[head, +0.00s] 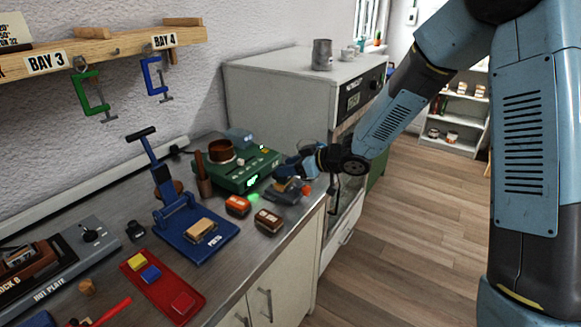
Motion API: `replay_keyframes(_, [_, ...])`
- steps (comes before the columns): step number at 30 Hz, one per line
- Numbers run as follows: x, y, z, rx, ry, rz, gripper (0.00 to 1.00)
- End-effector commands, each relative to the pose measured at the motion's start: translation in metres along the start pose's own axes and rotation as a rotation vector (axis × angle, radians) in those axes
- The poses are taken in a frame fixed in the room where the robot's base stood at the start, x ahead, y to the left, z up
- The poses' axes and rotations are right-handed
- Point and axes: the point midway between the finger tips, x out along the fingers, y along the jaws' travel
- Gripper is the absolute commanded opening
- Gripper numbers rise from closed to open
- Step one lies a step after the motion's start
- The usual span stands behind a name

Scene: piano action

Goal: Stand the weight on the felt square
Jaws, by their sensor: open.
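My gripper (287,174) reaches in from the right and is low over the bench, beside the green device. Its fingers are dark and small here, with nothing clearly between them. Just under it lies a dark grey flat piece with a tan part (284,187); I cannot tell whether they touch. I cannot surely pick out the weight; a small black object (135,231) stands near the blue press. No felt square is plainly recognisable. A red tray (190,308) carries small yellow (137,262), blue (151,274) and red (183,302) square pieces.
A green device (245,172) with a brown round pan stands behind my gripper. An orange block (238,206), a brown block (268,221) and a red ball (306,190) lie close by. The blue press (195,228) and hot plate (75,262) are further left.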

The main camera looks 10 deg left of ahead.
Motion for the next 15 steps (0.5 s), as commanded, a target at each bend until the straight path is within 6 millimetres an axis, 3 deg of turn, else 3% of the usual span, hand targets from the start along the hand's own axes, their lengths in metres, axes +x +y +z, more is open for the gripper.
replay_keyframes(8, [-0.004, 0.001, -0.002, -0.001, 0.000, 0.001, 0.50])
replay_keyframes(15, [-0.042, 0.002, -0.003, -0.002, 0.000, 0.005, 0.50])
